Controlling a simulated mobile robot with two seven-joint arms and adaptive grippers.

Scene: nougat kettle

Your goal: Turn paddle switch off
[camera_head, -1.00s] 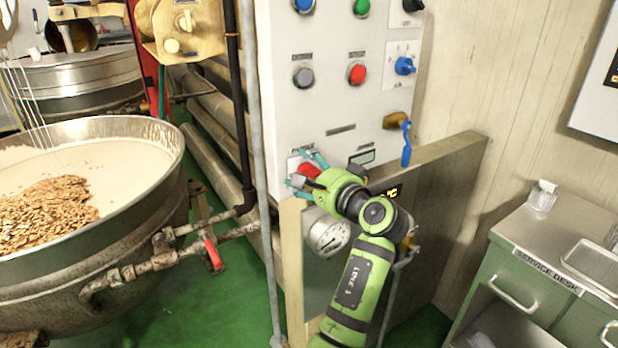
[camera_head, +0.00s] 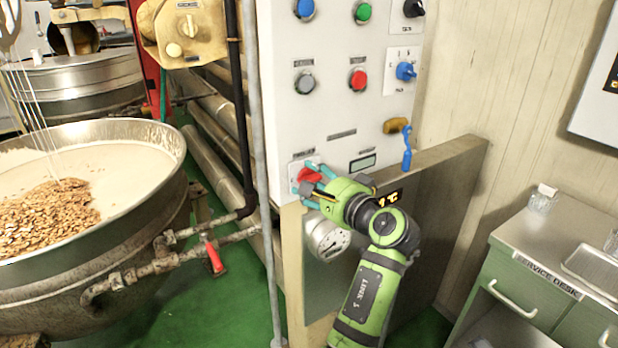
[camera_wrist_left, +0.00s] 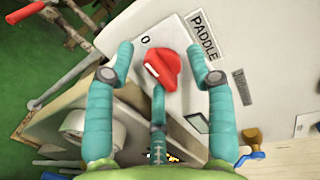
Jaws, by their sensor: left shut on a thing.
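The paddle switch is a red rotary knob (camera_head: 309,176) on a white plate low on the control panel (camera_head: 330,115). In the left wrist view the red knob (camera_wrist_left: 163,68) shows a white mark on its left side, with a "0" at its upper left and a "PADDLE" label (camera_wrist_left: 203,36) above right. My left gripper (camera_head: 310,184) is at the knob, its teal fingers around it. In the wrist view the fingers (camera_wrist_left: 162,75) are on both sides of the knob and below it; I take the gripper as shut on it. My right gripper is not seen.
Other buttons and a blue selector (camera_head: 405,71) sit above. A blue-handled valve (camera_head: 406,150) is to the right, a gauge (camera_head: 327,238) below. A grey vertical pipe (camera_head: 258,130) stands left of the panel, beyond it the kettle (camera_head: 160,190). A service desk (camera_head: 520,240) is at right.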

